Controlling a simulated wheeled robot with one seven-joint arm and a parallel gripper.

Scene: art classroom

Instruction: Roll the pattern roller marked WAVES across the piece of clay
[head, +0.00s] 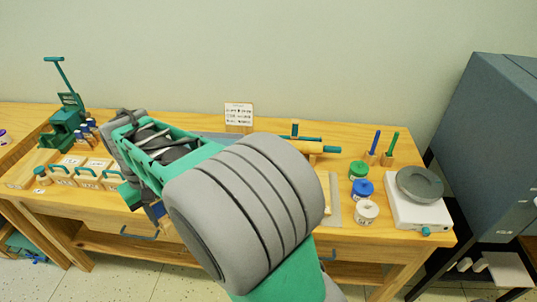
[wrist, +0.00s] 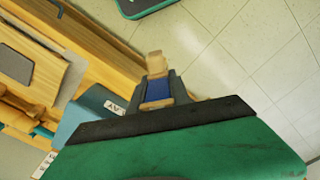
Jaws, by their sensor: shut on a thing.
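My gripper (wrist: 157,92) is shut on a small roller (wrist: 157,88) with a blue band and pale wooden ends. In the wrist view the roller sticks out past the table's front edge, over the floor. A blue block beside the fingers carries a white label (wrist: 114,107) partly reading "AV"; the rest is hidden. In the head view my arm covers the middle of the table, and a bit of blue (head: 157,210) shows below it at the front edge. I cannot clearly make out the clay; a flat beige piece (wrist: 73,80) lies on the table in the wrist view.
Wooden blocks with teal handles (head: 88,175) and a green press (head: 66,128) stand at the left. A sign card (head: 239,113) stands at the back.

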